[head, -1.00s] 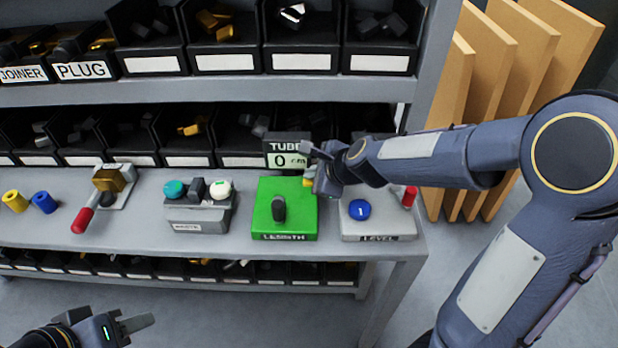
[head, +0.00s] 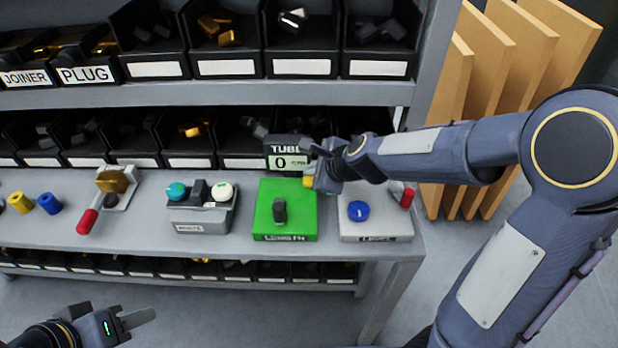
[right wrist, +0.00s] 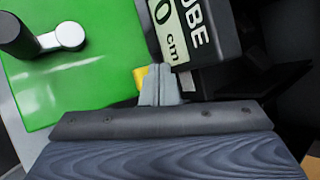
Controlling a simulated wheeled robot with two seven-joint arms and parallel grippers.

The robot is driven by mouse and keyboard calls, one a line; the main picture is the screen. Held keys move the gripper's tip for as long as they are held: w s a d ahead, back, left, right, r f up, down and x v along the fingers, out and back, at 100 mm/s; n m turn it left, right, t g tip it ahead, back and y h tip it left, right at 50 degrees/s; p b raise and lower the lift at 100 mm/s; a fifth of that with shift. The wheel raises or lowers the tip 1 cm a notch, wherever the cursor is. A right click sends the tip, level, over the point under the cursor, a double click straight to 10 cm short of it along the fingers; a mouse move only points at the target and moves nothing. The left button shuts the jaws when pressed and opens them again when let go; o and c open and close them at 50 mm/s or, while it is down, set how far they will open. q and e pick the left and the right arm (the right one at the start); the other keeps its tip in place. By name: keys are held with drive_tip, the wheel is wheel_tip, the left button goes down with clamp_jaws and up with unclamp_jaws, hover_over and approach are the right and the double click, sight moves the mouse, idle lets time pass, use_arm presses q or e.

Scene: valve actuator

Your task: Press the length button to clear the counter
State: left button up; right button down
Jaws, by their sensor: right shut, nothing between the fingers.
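The green LENGTH box (head: 298,222) sits on the shelf top with a dark knob (head: 279,210) on it. The TUBE counter display (head: 288,158) stands behind it and reads 0 cm. A yellow button (head: 307,182) shows at the box's far right corner, partly hidden by my right gripper (head: 322,180). In the right wrist view, my shut, empty gripper (right wrist: 161,85) has its tips at the display's lower edge, with yellow (right wrist: 139,78) just beside them; contact cannot be told. My left gripper (head: 140,317) is at the lower left, away from the shelf; its jaw gap is unclear.
The LEVEL box (head: 376,228) with a blue button stands right of the green box. A grey box with teal and white buttons (head: 200,215) stands to its left, then a red-handled lever (head: 88,220). Bins fill the shelves above and below. Wooden boards lean at right.

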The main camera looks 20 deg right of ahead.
drive_tip(key=shift+r+p, duration=2.6)
drive_tip(key=shift+f, duration=0.1)
drive_tip(key=shift+s+r, duration=0.2)
drive_tip(key=shift+r, duration=0.05)
drive_tip(key=s+d+r+n+y, duration=0.2)
drive_tip(key=s+r+n, duration=0.4)
drive_tip(key=s+n, duration=0.5)
drive_tip(key=s+d+f+n+g+h, duration=0.2)
drive_tip(key=s+n, duration=0.7)
drive_tip(key=s, duration=0.6)
drive_tip(key=shift+s+d+g, duration=0.25)
drive_tip(key=shift+d+g, duration=0.05)
drive_tip(key=shift+d, duration=0.3)
